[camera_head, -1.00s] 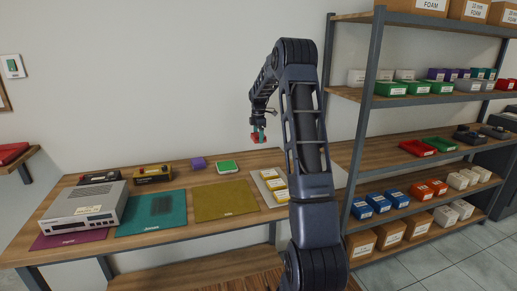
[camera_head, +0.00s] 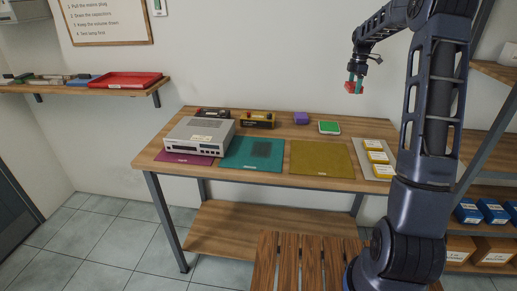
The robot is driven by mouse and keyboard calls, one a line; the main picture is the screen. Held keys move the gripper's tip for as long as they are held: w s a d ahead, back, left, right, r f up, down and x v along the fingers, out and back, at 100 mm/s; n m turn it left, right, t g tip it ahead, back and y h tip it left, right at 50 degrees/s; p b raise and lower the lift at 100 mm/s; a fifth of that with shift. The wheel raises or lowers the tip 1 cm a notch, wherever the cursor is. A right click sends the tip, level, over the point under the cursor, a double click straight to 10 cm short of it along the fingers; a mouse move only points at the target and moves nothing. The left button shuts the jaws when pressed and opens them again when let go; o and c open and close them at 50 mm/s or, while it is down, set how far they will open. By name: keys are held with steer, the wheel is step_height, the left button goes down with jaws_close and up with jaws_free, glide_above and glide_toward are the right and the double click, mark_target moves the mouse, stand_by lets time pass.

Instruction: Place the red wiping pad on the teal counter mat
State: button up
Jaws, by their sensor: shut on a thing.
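My gripper (camera_head: 355,83) is raised in the air above the back right part of the workbench, in front of the wall. It is shut on a small red thing, the red wiping pad (camera_head: 353,89), which hangs well above the bench top. The teal counter mat (camera_head: 235,161) lies flat on the bench, left of and below my gripper. A dark square patch shows on the mat's upper right part. The silver hi-fi unit stands beside the mat and overlaps its left edge in this view.
The silver hi-fi unit (camera_head: 193,146) stands on a magenta mat (camera_head: 184,158). An olive mat (camera_head: 320,172) lies right of the teal one. Behind are a yellow-black device (camera_head: 257,121), a purple block (camera_head: 301,118) and a green-topped box (camera_head: 329,128). A tray with yellow boxes (camera_head: 378,157) sits right.

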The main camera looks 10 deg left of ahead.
steer(key=s+a+n, duration=0.2)
steer(key=s+a, duration=0.2)
steer(key=a, duration=0.7)
steer(key=s+a+n, duration=0.2)
steer(key=s+a, duration=0.2)
steer(key=a, duration=0.7)
steer(key=n, duration=0.4)
glide_above(260, 148)
step_height(260, 148, down, 20)
steer(key=shift+a+r, duration=0.1)
steer(key=shift+r, duration=0.15)
steer(key=shift+f, duration=0.2)
steer(key=o, duration=1)
